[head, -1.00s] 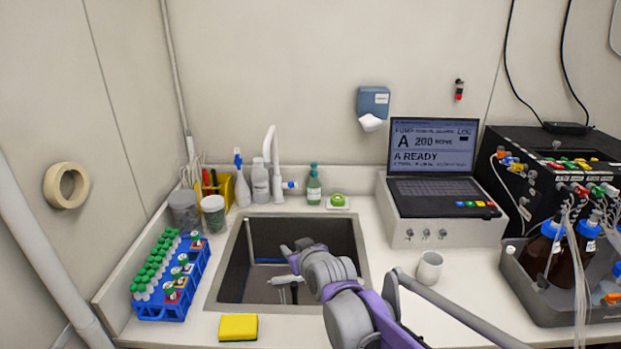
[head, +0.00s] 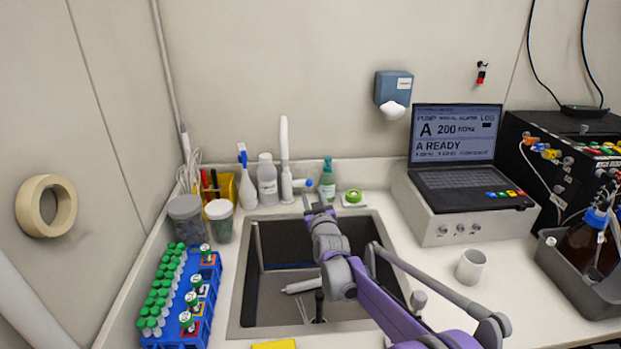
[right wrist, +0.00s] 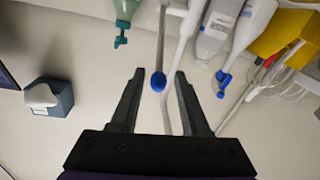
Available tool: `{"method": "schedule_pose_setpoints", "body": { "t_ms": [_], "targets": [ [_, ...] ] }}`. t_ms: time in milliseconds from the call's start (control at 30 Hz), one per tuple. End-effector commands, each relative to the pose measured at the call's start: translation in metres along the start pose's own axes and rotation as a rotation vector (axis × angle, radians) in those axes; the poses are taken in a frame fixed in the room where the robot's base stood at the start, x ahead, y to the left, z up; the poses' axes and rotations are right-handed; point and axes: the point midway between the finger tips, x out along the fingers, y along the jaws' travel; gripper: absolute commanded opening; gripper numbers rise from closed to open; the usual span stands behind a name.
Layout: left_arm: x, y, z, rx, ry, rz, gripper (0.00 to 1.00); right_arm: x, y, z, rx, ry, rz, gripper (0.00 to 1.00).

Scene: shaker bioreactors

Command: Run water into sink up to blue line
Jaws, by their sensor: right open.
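The sink (head: 240,300) is a dark basin in the counter, with a blue line (head: 292,265) on its inner wall. I cannot tell whether water is in it. The white tap (head: 285,150) stands behind it, with a blue-tipped lever (head: 309,183) pointing right. My right gripper (head: 308,197) is open at the sink's back edge, close to the lever. In the right wrist view, the lever's blue tip (right wrist: 158,82) shows between the two open fingers, with no visible grip. My left gripper is not in view.
Bottles, including a green one (head: 327,180), stand beside the tap. A tube rack (head: 180,305) is left of the sink. A laptop (head: 460,165), mug (head: 470,266) and bottle tray (head: 560,280) are at right. A pale cylinder (head: 303,286) lies in the sink.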

Motion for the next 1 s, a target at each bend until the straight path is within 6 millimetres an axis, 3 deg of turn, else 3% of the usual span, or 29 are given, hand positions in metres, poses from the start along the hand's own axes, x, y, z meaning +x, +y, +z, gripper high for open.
{"method": "schedule_pose_setpoints", "body": {
  "t_ms": [600,1000],
  "targets": [
    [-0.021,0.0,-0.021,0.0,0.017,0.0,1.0,0.091,0.001,-0.003,0.0,0.0,0.0,0.46],
    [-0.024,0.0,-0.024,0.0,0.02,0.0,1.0,0.105,0.0,-0.001,0.0,-0.001,-0.001,0.46]
  ]
}}
